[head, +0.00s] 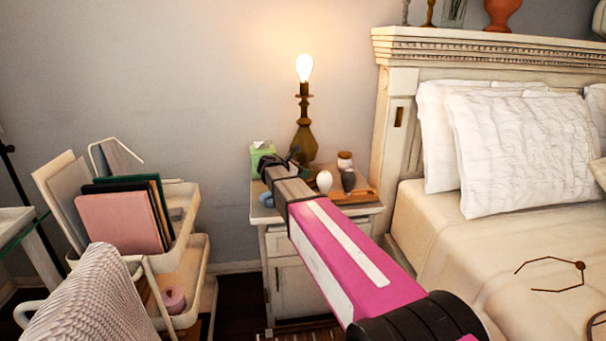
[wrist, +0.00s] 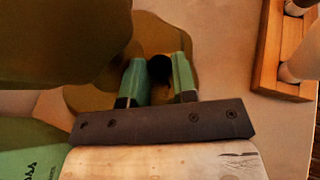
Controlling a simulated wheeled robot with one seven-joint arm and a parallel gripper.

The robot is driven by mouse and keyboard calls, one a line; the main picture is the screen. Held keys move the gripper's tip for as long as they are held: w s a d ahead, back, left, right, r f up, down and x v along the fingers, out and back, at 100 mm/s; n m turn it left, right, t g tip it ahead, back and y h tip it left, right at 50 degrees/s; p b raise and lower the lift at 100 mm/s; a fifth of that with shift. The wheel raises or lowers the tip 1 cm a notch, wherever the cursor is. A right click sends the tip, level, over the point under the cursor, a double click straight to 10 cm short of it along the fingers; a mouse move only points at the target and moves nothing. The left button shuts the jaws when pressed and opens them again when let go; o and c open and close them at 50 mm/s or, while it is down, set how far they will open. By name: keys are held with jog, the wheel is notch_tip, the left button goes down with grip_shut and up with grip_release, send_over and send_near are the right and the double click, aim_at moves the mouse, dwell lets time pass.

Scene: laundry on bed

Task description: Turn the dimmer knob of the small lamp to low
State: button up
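The small lamp (head: 306,142) stands on the nightstand with a brown, bottle-shaped base and a bare bulb (head: 304,67) that is glowing brightly. In the wrist view its body (wrist: 60,40) fills the upper left, above a wavy-edged brown foot (wrist: 165,30). A round black dimmer knob (wrist: 160,68) sits on that foot. My gripper (wrist: 160,76) has one green finger on each side of the knob, and the knob fills the gap at the tips. In the head view my gripper (head: 278,162) is in front of the lamp, and the knob is hidden.
A green box (head: 262,155) is left of my gripper. A wooden tray (head: 360,195) with a white egg-shaped item (head: 324,181), a dark one and a jar is at right. The bed (head: 480,240) is right of the nightstand (head: 290,290); a cart (head: 190,250) with folders stands left.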

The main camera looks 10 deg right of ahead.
jog(key=shift+w+m+g, duration=0.35)
jog(key=shift+m+g, duration=0.35)
jog(key=shift+g, duration=0.1)
jog(key=shift+s+m+g+h, duration=0.1)
jog(key=shift+m+g+h, duration=0.3)
jog(key=shift+m+g, duration=0.45)
jog(key=o, duration=0.9)
jog(key=shift+a, duration=0.1)
jog(key=v, duration=1)
jog(key=shift+a+r, duration=0.15)
jog(key=shift+a, duration=0.15)
jog(key=shift+s, duration=0.1)
